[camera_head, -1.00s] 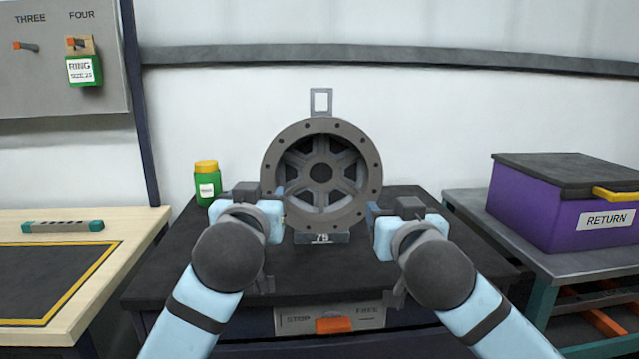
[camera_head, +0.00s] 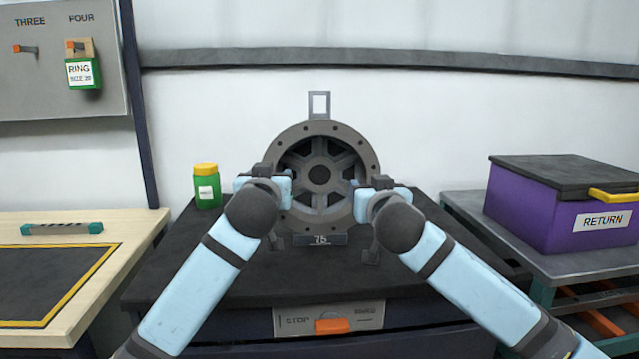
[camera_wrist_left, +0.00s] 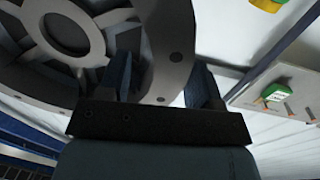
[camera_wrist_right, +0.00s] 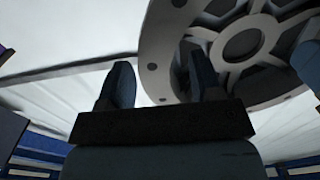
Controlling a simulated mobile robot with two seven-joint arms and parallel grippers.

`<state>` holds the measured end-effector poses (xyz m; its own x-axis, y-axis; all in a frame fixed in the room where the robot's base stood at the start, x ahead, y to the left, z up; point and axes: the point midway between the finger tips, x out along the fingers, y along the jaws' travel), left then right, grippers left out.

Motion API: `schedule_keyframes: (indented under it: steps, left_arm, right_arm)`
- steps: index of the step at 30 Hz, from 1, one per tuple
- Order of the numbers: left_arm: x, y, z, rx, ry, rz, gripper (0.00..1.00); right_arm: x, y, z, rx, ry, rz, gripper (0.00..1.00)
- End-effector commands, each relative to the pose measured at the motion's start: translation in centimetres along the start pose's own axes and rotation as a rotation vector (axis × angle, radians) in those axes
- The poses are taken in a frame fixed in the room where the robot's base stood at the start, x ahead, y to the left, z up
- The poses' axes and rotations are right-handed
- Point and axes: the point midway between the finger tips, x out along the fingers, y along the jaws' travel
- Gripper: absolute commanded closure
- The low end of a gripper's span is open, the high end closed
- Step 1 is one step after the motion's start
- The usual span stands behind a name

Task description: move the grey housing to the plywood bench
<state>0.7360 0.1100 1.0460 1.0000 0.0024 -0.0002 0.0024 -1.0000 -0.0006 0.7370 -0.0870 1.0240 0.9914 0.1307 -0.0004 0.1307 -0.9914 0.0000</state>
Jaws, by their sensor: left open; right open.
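The grey housing (camera_head: 353,150), a round flanged ring with spokes and a hub, stands upright on the dark table, a "75" plate at its foot. My left gripper (camera_head: 280,183) is open at its left rim. In the left wrist view the housing (camera_wrist_left: 165,50) has its rim between the two fingers (camera_wrist_left: 165,80). My right gripper (camera_head: 360,192) is open at the right rim. In the right wrist view the housing (camera_wrist_right: 152,55) has its rim between those fingers (camera_wrist_right: 160,80). Contact cannot be told. The plywood bench (camera_head: 122,258) is at the left.
The bench holds a dark mat (camera_head: 45,285) with a yellow border and a green-grey bar (camera_head: 62,229). A green jar (camera_head: 207,188) with a yellow lid stands left of the housing. A purple RETURN box (camera_head: 530,205) sits on the right table. A STOP panel (camera_head: 330,319) is in front.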

Motion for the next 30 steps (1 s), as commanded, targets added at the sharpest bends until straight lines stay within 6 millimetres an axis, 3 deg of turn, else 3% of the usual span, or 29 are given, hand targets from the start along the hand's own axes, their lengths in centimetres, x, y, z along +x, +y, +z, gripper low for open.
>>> schedule_keyframes:
  steps: [6,15,23,30]
  left_arm:
    - [1.6,0.0,0.0,-0.001,0.0,0.0,0.41]
    - [1.7,0.0,0.0,-0.001,-0.001,0.0,0.41]
    - [1.7,-0.1,0.0,-0.001,-0.001,-0.001,0.99]
    - [1.7,-0.1,0.0,0.0,-0.001,-0.001,1.0]
  right_arm:
    - [1.6,0.0,0.0,0.0,0.0,0.0,0.41]
    - [1.7,0.0,0.0,0.0,0.0,-0.001,0.41]
    - [1.7,0.0,0.0,0.0,0.0,0.0,0.98]
    - [1.7,0.1,0.0,-0.002,-0.001,0.001,1.0]
